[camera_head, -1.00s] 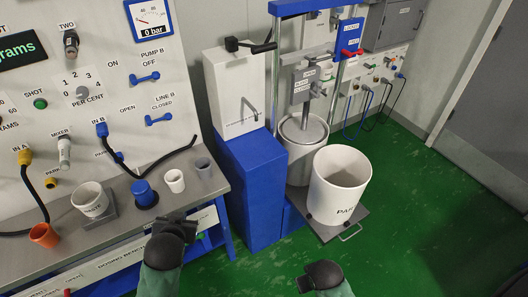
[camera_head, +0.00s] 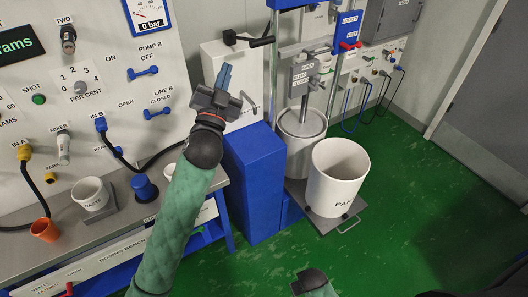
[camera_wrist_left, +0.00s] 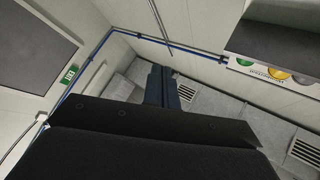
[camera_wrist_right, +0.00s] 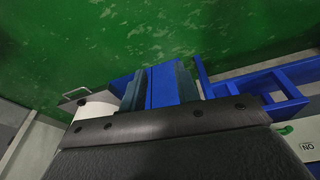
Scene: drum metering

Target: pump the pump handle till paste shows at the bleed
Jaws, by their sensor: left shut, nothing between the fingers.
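The pump handle (camera_head: 262,42) is a black lever with a grip, at the top of the white box on the blue cabinet (camera_head: 255,165). My left gripper (camera_head: 224,74) is shut and empty, raised in front of the white box, below and left of the handle and apart from it. Its shut fingers also show in the left wrist view (camera_wrist_left: 162,88). The bleed (camera_head: 301,78) is on the grey block above the drum; no paste can be made out there. My right gripper (camera_wrist_right: 160,85) is open, with only blue structure visible beyond its fingers.
A white pail (camera_head: 337,180) stands on a grey shelf in front of the drum (camera_head: 302,145). The bench at left holds a paste cup (camera_head: 90,196), an orange cup (camera_head: 44,230) and a blue piece (camera_head: 144,189). The gauge (camera_head: 149,14) reads 0 bar. Green floor is clear at right.

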